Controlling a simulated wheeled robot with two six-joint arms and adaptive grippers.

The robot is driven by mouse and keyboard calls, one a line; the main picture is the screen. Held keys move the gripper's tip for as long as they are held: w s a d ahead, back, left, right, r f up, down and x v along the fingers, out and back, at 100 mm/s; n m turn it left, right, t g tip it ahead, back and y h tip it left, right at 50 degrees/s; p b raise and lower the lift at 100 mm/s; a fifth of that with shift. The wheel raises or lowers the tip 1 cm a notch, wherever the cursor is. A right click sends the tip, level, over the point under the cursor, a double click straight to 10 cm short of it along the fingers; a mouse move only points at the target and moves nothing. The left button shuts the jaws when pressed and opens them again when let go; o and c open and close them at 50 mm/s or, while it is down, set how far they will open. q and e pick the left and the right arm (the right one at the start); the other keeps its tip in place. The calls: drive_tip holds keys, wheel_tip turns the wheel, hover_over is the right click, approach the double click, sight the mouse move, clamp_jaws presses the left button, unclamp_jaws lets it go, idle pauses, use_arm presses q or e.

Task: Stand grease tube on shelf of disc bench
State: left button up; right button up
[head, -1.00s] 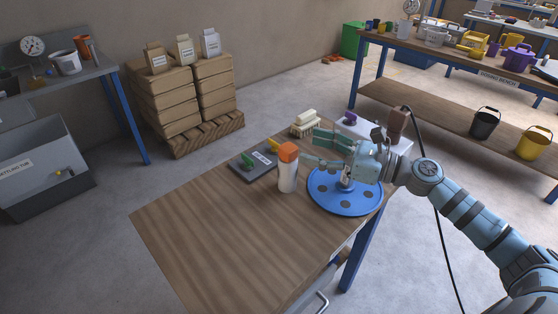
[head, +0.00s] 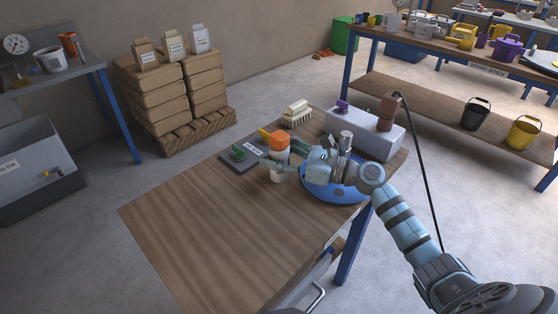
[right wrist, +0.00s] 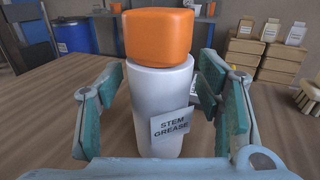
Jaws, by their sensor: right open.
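The grease tube (head: 279,170) is white with an orange cap and stands upright on the wooden bench top (head: 215,230). In the right wrist view the tube (right wrist: 160,100) fills the middle, with a "STEM GREASE" label on its front. My right gripper (head: 287,160) is open, its teal-padded fingers on either side of the tube. In the right wrist view the fingers of my right gripper (right wrist: 165,108) show a gap to the tube on both sides. My left gripper is not in view. A shelf under the bench top is mostly hidden.
A blue disc (head: 320,193) lies just right of the tube, partly under my arm. The bench's front left is clear. A drawer handle (head: 312,298) juts out in front.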

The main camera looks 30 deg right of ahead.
drive_tip(key=c, duration=1.3)
